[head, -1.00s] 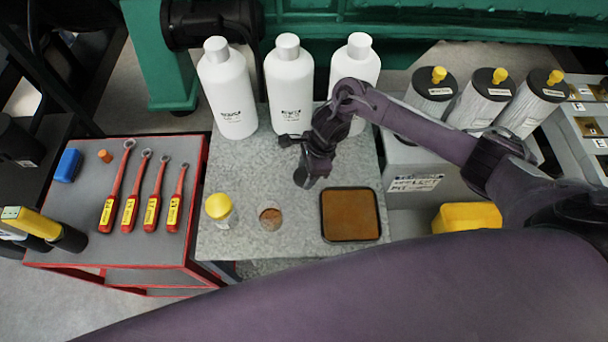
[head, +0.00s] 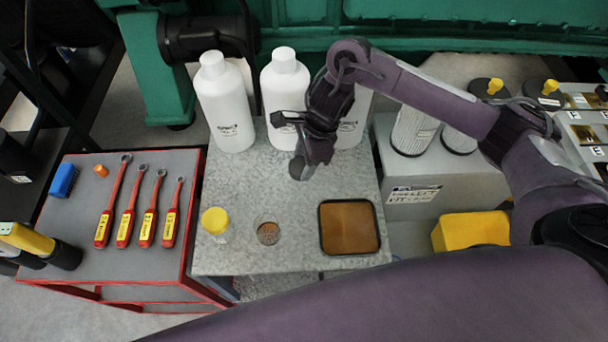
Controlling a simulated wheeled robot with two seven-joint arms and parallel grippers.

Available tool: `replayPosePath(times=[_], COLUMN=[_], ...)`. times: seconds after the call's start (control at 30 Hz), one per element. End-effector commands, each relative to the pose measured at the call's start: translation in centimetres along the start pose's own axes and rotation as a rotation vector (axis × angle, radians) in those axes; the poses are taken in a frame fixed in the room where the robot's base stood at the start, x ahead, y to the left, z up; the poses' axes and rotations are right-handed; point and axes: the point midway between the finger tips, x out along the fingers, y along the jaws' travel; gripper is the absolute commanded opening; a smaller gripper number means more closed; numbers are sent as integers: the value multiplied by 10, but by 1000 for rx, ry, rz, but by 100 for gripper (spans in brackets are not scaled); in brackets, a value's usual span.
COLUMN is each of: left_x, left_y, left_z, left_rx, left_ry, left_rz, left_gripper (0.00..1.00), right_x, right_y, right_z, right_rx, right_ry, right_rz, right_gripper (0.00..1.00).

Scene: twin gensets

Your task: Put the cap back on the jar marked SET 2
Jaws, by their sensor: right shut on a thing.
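An open clear jar (head: 267,231) with brownish contents stands uncapped on the grey speckled table. Beside it on the left is a jar with a yellow cap (head: 215,221). I cannot read a SET 2 marking on either jar. My right gripper (head: 302,163) is above the table, behind and a little right of the open jar. It is shut on a dark grey round piece (head: 297,169), which looks like a cap and is partly hidden by the fingers. The piece is apart from the open jar. My left gripper is not in view.
A black-rimmed brown tray (head: 349,228) lies right of the open jar. White bottles (head: 225,103) stand along the back, one behind my right gripper. A red cart (head: 90,262) with several wrenches is at left. A yellow bin (head: 470,231) is at right.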

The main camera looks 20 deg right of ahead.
Motion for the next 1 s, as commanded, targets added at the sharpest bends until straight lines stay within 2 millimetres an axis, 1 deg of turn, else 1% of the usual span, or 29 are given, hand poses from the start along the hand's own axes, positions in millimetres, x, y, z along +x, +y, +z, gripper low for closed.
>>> replayPosePath(times=[0.03,0.1,0.2,0.3,0.4,0.6,1.0], left_x=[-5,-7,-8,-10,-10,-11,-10], left_y=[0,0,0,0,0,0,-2], left_z=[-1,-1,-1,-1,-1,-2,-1], left_rx=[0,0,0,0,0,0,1], left_ry=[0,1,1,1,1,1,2], left_rz=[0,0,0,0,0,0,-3], left_gripper=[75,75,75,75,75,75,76], right_x=[-19,-34,-53,-67,-76,-86,-86], right_y=[-2,-2,-2,-1,-1,0,0], right_z=[4,8,14,18,21,23,24], right_rx=[-5,-4,-2,-2,0,1,2], right_ry=[4,3,2,2,1,1,0], right_rz=[-8,-6,-5,-3,-1,1,2], right_gripper=[30,30,30,30,30,30,30])
